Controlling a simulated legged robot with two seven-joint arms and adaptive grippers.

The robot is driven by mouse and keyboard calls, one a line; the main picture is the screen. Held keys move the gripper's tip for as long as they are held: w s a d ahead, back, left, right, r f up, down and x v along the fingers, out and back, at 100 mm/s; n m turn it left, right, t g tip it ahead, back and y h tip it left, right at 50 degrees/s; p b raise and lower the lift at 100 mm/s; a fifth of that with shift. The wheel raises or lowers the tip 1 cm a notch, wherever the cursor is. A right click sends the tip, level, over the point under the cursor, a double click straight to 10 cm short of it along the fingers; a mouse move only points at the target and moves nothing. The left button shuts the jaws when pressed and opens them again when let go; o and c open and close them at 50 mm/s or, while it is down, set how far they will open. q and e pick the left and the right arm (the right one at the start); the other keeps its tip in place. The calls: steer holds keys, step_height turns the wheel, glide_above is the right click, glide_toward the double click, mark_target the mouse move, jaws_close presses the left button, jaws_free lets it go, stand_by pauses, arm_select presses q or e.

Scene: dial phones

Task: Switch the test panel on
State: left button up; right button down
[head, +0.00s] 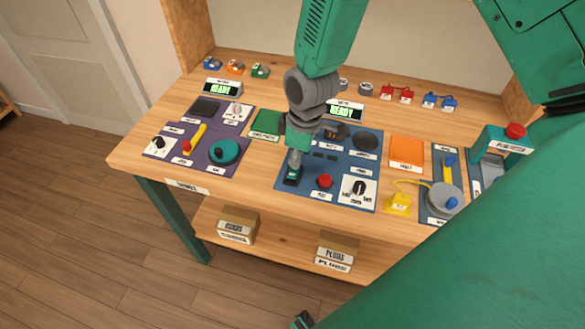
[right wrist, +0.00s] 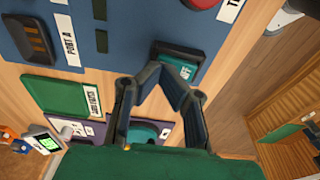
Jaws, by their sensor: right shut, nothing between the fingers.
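The blue panel (head: 335,187) lies on the wooden bench, with a red button (head: 325,181), a black dial (head: 359,187) and a teal rocker switch (head: 292,176) at its front left corner. In the right wrist view the rocker switch (right wrist: 180,62) shows lettering that seems to read OFF, partly covered by my fingers. My right gripper (head: 295,162) points down right at the rocker switch. In the right wrist view its fingertips (right wrist: 163,70) meet, empty, at the switch's edge; I cannot tell whether they touch it. My left gripper is not identifiable.
A purple panel (head: 187,155) lies to the left, with a green mat (head: 267,122) between. Two displays reading READY stand behind. My arm covers the lower right.

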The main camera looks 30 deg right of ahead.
steer(key=shift+r+p, duration=2.9)
steer(key=shift+r, duration=0.4)
steer(key=shift+f, duration=0.1)
